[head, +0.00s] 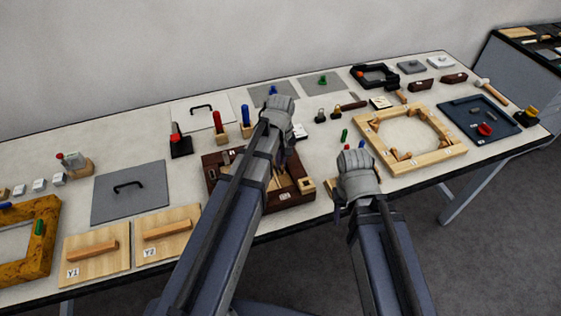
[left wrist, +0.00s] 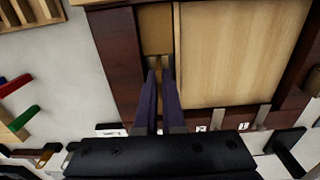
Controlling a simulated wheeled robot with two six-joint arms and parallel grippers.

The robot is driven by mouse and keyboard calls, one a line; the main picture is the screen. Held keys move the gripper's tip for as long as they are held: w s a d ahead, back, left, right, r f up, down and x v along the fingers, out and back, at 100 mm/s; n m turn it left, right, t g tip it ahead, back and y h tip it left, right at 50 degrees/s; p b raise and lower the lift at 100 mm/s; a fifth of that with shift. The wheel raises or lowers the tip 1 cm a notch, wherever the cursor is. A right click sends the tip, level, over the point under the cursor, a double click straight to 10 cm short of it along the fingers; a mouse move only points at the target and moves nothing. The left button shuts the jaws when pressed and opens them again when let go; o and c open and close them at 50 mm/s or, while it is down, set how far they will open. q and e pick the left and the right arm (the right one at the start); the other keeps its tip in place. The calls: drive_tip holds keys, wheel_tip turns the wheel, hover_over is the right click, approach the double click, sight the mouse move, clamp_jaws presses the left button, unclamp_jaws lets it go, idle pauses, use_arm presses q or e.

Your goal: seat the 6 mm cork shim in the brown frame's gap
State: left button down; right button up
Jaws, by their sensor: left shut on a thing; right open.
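The dark brown frame (head: 222,170) lies on the table, partly behind my left arm. Its dark side bar (left wrist: 118,65) stands left of a pale wood panel (left wrist: 230,50) in the left wrist view, with a narrow gap between them. My left gripper (left wrist: 160,72) is shut at that gap. A small tan piece, apparently the cork shim (left wrist: 158,62), shows between its fingertips; most of it is hidden. A tan-brown strip (left wrist: 155,30) fills the gap beyond the fingertips. Whether the shim touches the frame cannot be told. My right gripper (head: 357,170) is open right of the frame, its fingers mostly hidden.
A pale wood frame (head: 445,155) lies to the right, close to my right gripper. Red and blue upright pieces (head: 218,122) stand behind the brown frame. A grey panel with a handle (head: 130,200) and two wooden boards (head: 95,268) lie to the left.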

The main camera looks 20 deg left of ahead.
use_arm(q)
drive_tip(key=shift+f, duration=0.3)
drive_tip(key=c, duration=1.5)
unclamp_jaws()
drive_tip(key=o, duration=0.6)
drive_tip(key=shift+c, duration=0.2)
wheel_tip(320, 180, up, 8)
drive_tip(key=p, duration=0.7)
drive_tip(key=shift+f, duration=0.1)
drive_tip(key=s+d+m+y, duration=0.1)
drive_tip(key=s+d+m, duration=0.9)
drive_tip(key=s, duration=0.4)
drive_tip(key=shift+s+d+f+m, duration=0.15)
drive_tip(key=shift+d+f+m, duration=0.05)
drive_tip(key=shift+d+m, duration=0.1)
